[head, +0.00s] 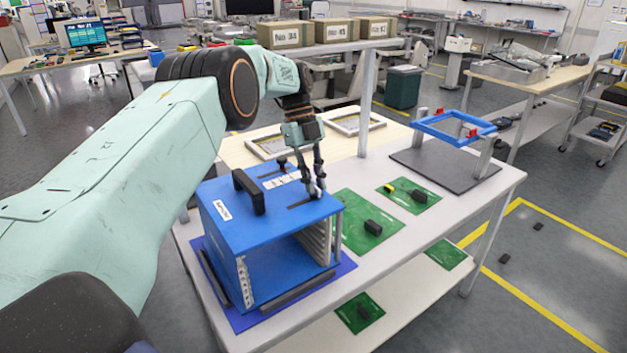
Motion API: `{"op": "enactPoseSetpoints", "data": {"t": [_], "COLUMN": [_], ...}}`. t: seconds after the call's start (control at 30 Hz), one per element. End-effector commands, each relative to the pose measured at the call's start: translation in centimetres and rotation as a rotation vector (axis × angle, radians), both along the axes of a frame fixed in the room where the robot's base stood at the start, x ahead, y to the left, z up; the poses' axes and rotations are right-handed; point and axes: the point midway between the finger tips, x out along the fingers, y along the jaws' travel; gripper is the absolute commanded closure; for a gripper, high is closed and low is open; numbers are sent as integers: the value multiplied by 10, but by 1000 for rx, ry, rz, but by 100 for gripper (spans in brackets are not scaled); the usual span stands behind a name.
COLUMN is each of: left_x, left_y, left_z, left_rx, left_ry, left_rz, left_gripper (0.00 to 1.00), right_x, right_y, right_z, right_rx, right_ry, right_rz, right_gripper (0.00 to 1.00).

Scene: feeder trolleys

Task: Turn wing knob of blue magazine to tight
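The blue magazine (228,240) stands on a dark blue mat (343,266) at the near left of the white table. Its top carries a black handle (249,192), white labels and two dark slots. A small black knob (282,164) stands up at the far slot. My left gripper (317,190) points down at the top's right edge, at the end of the nearer slot. Its fingers are close together there. Any wing knob between them is hidden, and I cannot tell whether they grip anything. My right gripper is out of view.
Green circuit boards (354,236) with black parts lie right of the magazine. A blue frame (450,128) on posts stands over a dark grey plate (428,167) at the back right. Boxes (336,30) sit on a raised shelf behind. A lower shelf holds more boards.

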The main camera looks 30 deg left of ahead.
Motion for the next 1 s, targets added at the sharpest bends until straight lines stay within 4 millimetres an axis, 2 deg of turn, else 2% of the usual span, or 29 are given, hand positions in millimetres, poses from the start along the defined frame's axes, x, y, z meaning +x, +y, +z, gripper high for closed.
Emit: {"op": "enactPoseSetpoints", "data": {"t": [0.13, 0.47, 0.57, 0.8, 1.0], "left_x": [-1, -1, 0, 0, 0], "left_y": [0, 0, 0, 0, 0], "left_z": [-1, 1, 12, 57, 87], "left_rx": [0, 1, 1, 1, 1], "left_ry": [3, 4, 2, 0, 2], "left_rz": [1, 2, 1, 1, 0], "left_gripper": [69, 69, 69, 69, 69], "right_x": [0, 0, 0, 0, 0], "right_y": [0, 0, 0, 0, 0], "right_z": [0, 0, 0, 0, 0], "right_rx": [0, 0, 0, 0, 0], "right_ry": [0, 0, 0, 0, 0], "right_rz": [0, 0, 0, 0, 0], "right_gripper": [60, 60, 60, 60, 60]}}
